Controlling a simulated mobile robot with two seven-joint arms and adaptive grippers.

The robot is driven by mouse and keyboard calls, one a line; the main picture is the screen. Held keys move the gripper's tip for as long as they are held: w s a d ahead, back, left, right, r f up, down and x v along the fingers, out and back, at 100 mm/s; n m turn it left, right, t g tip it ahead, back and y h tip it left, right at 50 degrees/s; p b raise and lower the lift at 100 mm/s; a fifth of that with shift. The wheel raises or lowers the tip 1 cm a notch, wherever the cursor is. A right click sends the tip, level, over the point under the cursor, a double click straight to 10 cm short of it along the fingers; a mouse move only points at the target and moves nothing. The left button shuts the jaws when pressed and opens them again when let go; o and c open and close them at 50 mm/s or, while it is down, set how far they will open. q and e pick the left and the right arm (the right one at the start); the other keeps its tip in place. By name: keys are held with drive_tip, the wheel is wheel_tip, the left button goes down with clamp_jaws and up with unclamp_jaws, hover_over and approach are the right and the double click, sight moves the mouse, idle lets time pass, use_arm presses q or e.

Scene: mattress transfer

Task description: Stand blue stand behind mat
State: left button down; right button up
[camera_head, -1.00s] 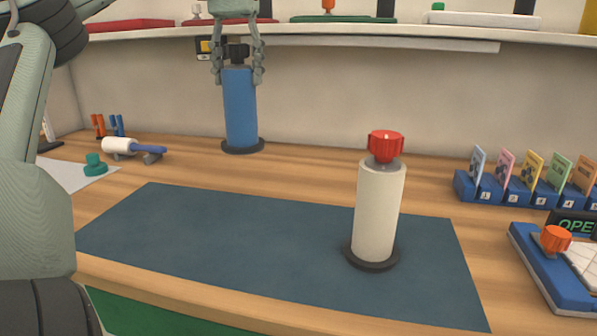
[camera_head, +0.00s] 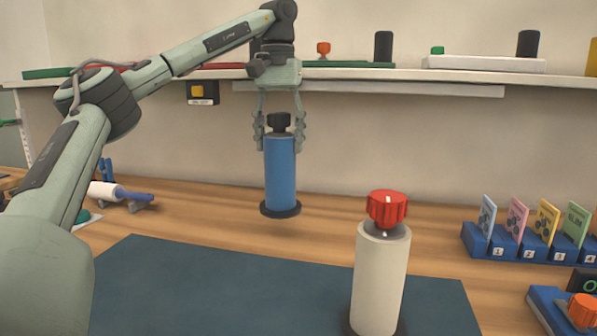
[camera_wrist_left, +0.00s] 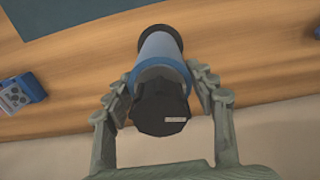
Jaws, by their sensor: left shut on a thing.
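The blue stand (camera_head: 280,175) is an upright blue cylinder with a black knob on top and a dark round base. My left gripper (camera_head: 279,140) is shut on its upper end, with a finger on each side. The left wrist view looks down past the black knob (camera_wrist_left: 160,105) to the blue body. The stand is beyond the back edge of the dark blue mat (camera_head: 200,275), over the wooden table. I cannot tell whether its base touches the wood. My right gripper is not in view.
A white cylinder (camera_head: 380,275) with a red knob (camera_head: 387,208) stands on the mat. A blue card rack (camera_head: 520,248) is at right. A white roller tool (camera_head: 118,194) lies at left. A shelf (camera_head: 400,76) runs along the wall above. Bare wood (camera_head: 230,220) surrounds the blue stand.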

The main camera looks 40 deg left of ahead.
use_arm(q)
drive_tip(key=shift+w+d+f, duration=0.45)
drive_tip(key=shift+d+f, duration=0.05)
drive_tip(key=shift+f, duration=0.55)
drive_tip(key=shift+w+d+f, duration=0.45)
drive_tip(key=shift+f, duration=0.55)
drive_tip(key=shift+w+d+f, duration=0.45)
drive_tip(key=shift+d+f, duration=0.05)
drive_tip(key=shift+f, duration=0.55)
drive_tip(key=c, duration=0.5)
unclamp_jaws()
drive_tip(key=shift+f, duration=0.15)
drive_tip(key=shift+c, duration=0.2)
wheel_tip(320, 180, up, 12)
